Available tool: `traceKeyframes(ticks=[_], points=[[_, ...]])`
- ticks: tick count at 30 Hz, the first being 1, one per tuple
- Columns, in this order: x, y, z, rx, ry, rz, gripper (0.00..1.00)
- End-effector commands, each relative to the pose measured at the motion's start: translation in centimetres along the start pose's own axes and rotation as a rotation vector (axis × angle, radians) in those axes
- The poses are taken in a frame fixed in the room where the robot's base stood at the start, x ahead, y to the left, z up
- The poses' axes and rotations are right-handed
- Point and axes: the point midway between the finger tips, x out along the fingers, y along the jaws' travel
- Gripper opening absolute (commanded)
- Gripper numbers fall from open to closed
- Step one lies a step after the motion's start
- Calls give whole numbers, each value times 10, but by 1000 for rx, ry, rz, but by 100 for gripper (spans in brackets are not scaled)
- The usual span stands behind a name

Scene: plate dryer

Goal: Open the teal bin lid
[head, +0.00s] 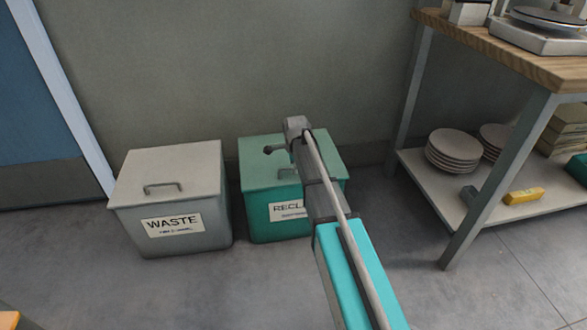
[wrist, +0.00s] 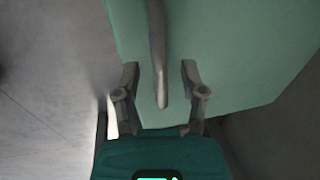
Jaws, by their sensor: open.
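The teal bin (head: 270,210) stands against the wall, with a white label partly reading "RECL" on its front. Its teal lid (head: 250,150) lies flat and closed on top. The lid also fills much of the wrist view (wrist: 230,60). A grey bar handle (wrist: 157,45) on the lid shows in the wrist view, with its near end between my fingers. My gripper (wrist: 160,70) is open, one finger on each side of the handle, with visible gaps. My arm covers the right part of the bin and most of the gripper in the head view.
A grey waste bin (head: 170,205) with a closed lid stands close on the left. A wood-topped table (head: 500,45) stands at the right, its lower shelf (head: 450,195) holding stacked plates (head: 453,150) and a yellow object (head: 523,196).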

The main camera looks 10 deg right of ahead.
Motion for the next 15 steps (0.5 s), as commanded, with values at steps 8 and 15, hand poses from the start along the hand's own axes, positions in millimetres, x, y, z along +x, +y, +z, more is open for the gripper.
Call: traceKeyframes(ticks=[8,15], points=[[1,0,0,0,0,0,54],[1,0,0,0,0,0,22]])
